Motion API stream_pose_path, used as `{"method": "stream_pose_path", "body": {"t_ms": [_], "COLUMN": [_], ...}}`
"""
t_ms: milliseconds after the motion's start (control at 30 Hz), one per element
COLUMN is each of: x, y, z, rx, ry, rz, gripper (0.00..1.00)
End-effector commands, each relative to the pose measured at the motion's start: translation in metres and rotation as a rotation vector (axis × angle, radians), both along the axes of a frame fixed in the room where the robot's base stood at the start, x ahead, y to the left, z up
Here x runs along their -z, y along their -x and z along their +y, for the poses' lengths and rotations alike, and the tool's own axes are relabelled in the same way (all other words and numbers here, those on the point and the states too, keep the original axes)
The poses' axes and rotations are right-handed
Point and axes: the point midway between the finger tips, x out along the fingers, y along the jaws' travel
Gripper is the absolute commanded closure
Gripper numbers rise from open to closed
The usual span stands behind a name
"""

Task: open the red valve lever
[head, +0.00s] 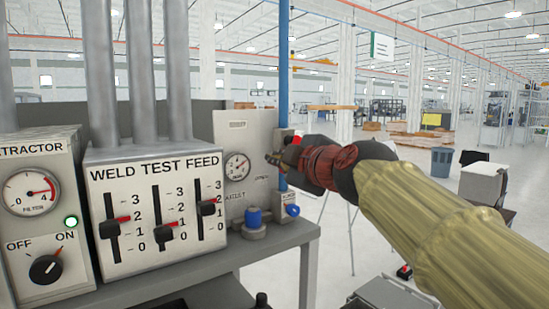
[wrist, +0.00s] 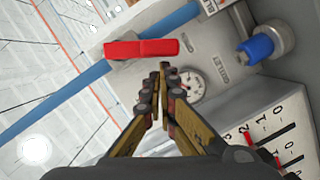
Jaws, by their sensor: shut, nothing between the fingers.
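The red valve lever (wrist: 142,48) lies roughly level across the upper middle of the wrist view, at a slant to the blue pipe (wrist: 65,93). In the head view only a small red part (head: 297,139) shows beside the pipe (head: 283,75); my gripper hides the rest. My gripper (wrist: 164,68) is shut and empty. Its fingertips point at the panel and appear just below the lever's right half in the wrist view, with no clear contact. In the head view my gripper (head: 271,158) is in front of the pipe, right of the round gauge (head: 237,167).

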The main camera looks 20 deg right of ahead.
Motion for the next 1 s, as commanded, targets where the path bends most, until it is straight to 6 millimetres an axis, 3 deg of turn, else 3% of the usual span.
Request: {"method": "stream_pose_path", "body": {"t_ms": [1000], "x": [0.0051], "y": [-0.0001], "z": [-0.0022], "rx": [0.0], "ry": [0.065], "rz": [-0.024], "gripper": [1.0]}}
